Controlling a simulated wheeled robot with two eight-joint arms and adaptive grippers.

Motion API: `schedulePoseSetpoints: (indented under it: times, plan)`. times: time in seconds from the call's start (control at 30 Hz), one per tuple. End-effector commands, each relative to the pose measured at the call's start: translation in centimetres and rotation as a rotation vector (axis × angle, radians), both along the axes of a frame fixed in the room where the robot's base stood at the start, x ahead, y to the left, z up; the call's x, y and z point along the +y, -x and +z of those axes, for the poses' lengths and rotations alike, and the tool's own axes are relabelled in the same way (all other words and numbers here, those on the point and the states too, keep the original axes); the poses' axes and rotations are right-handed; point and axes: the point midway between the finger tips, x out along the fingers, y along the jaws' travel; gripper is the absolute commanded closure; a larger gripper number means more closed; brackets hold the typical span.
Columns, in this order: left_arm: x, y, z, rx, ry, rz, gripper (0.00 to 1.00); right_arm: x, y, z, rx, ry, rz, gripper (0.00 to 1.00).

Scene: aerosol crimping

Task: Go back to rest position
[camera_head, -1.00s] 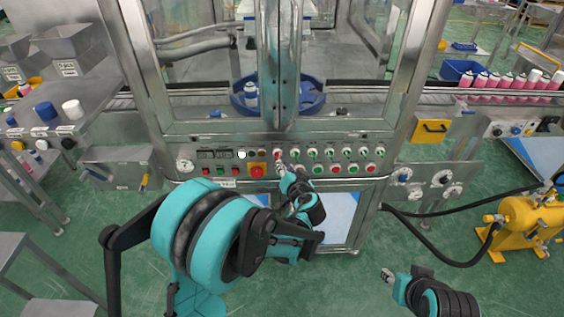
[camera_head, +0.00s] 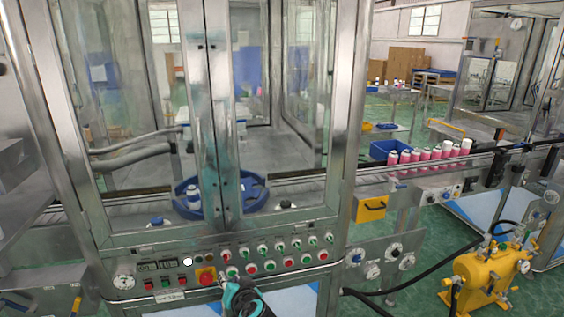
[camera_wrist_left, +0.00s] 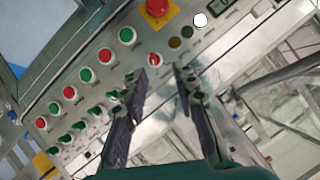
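My left gripper (camera_head: 240,296) shows at the bottom edge of the head view, in front of the machine's control panel (camera_head: 216,267). Most of that arm is out of the picture. In the left wrist view my left gripper (camera_wrist_left: 160,72) has its two dark fingers spread apart with nothing between them. The panel (camera_wrist_left: 137,60) with green and red buttons lies beyond the fingertips; I cannot tell the exact gap. A red emergency button (camera_head: 206,276) sits just left of the gripper in the head view. My right gripper is not in view.
The glass-walled machine holds a blue round carrier (camera_head: 187,208). A conveyor (camera_head: 400,180) with several pink cans (camera_head: 431,154) runs right, near a blue bin (camera_head: 392,151). A yellow pump unit (camera_head: 490,275) with black hoses stands at lower right. Green floor lies between them.

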Motion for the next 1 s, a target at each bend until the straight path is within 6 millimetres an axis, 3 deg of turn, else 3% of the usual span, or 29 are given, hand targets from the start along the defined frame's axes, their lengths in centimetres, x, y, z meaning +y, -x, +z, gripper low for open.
schedulePoseSetpoints:
  times: [0.1, 0.27, 0.5, 0.6, 0.8, 1.0]
  plan:
    - [2.2, 3.9, 0.9, 0.09, 0.077, 0.015, 0.72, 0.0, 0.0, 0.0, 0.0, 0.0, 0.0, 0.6]
    - [3.7, 9.8, 1.3, 0.206, 0.196, 0.007, 0.72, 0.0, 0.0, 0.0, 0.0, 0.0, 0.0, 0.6]
    - [3.3, 18.8, 0.7, 0.326, 0.388, -0.045, 0.72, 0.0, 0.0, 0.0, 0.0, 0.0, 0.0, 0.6]
    - [2.5, 21.6, 0.3, 0.35, 0.456, -0.074, 0.72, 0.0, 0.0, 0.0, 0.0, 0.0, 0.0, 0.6]
    - [1.3, 24.4, -0.1, 0.37, 0.533, -0.112, 0.72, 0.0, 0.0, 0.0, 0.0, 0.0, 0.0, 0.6]
    - [1.0, 24.8, -0.2, 0.373, 0.544, -0.12, 0.72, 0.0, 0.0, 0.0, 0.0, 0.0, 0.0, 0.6]
